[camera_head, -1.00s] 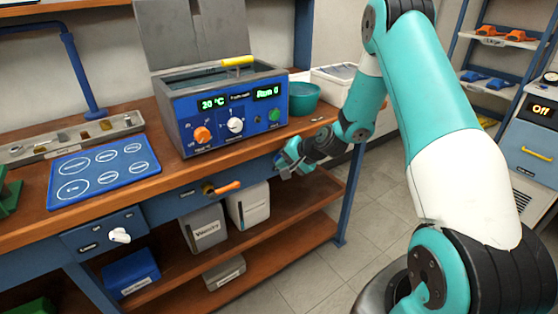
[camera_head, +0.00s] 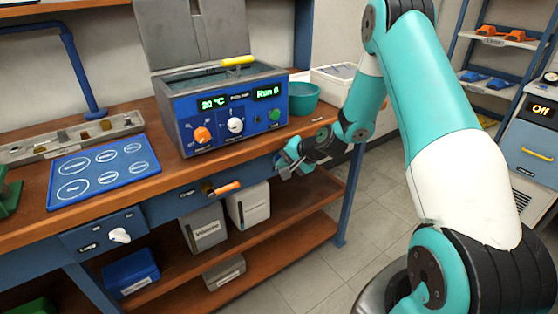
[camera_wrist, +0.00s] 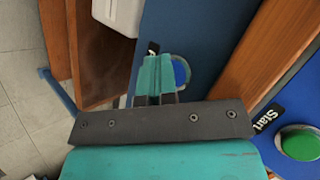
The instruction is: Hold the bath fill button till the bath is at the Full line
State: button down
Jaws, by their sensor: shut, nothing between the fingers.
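The water bath (camera_head: 225,134) stands on the bench with its grey lid raised. A dark surface shows inside its rim, but I cannot read a Full line there. My gripper (camera_head: 287,162) is at the bench's front apron, below and right of the bath panel. In the wrist view my gripper (camera_wrist: 154,72) is shut and empty, its fingertips in front of the blue apron. A blue round button (camera_wrist: 180,71) with a pale ring shows beside the fingertips, partly hidden by them. A black label beside it is mostly covered. I cannot tell whether the fingers touch the button.
The green Start button (camera_wrist: 299,143) is on the bath panel, at the wrist view's lower right. A yellow-handled tool (camera_head: 237,61) lies across the bath rim. A teal bowl (camera_head: 304,98) stands right of the bath. An orange-handled valve (camera_head: 226,188) sticks out of the apron, left of my gripper.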

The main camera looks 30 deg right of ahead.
jog(key=shift+s, duration=0.9)
jog(key=s, duration=0.5)
jog(key=shift+d+b, duration=0.1)
jog(key=shift+b, duration=0.3)
